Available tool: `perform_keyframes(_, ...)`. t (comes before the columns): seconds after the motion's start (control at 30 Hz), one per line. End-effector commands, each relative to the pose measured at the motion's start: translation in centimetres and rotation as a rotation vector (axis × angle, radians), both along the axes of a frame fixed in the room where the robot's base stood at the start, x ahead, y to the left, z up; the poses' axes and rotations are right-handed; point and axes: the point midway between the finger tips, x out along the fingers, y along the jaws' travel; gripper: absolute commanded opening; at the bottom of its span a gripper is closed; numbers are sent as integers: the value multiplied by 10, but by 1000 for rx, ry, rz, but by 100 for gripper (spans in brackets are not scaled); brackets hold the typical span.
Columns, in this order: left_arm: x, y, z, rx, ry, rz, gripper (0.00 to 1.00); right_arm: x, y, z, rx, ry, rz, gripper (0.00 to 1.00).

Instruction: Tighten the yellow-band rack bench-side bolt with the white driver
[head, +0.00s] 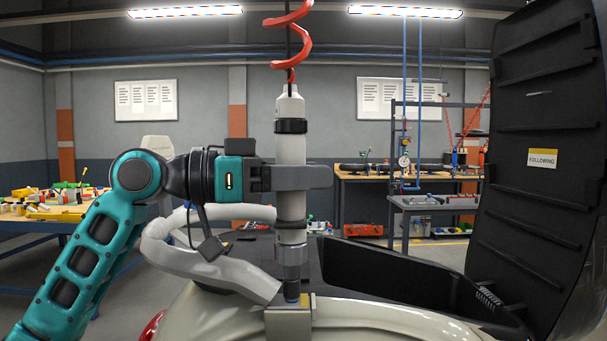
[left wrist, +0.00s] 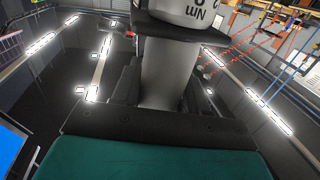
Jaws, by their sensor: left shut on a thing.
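The white driver (head: 291,150) hangs upright from a red coiled cord, with black rings around its body. My left gripper (head: 300,178) is shut on the driver's middle. In the left wrist view, the pale driver body (left wrist: 165,75) rises from between the dark fingers (left wrist: 160,125). Whether the tip touches a bolt there cannot be told. A pale tubular rack (head: 205,265) curves at the left of the bracket. My right gripper is out of view.
The pale vehicle body (head: 225,315) fills the bottom. A bench (head: 35,222) with coloured parts is at left.

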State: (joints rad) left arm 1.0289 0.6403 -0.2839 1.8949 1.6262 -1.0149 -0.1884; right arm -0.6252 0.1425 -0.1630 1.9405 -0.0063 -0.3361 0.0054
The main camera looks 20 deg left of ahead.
Motion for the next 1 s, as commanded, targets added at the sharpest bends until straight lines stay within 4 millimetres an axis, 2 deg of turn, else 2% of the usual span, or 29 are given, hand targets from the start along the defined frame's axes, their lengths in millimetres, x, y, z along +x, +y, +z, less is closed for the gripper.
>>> perform_keyframes(1.0, 1, 0, -7, 1, 6, 1, 0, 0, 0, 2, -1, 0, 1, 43)
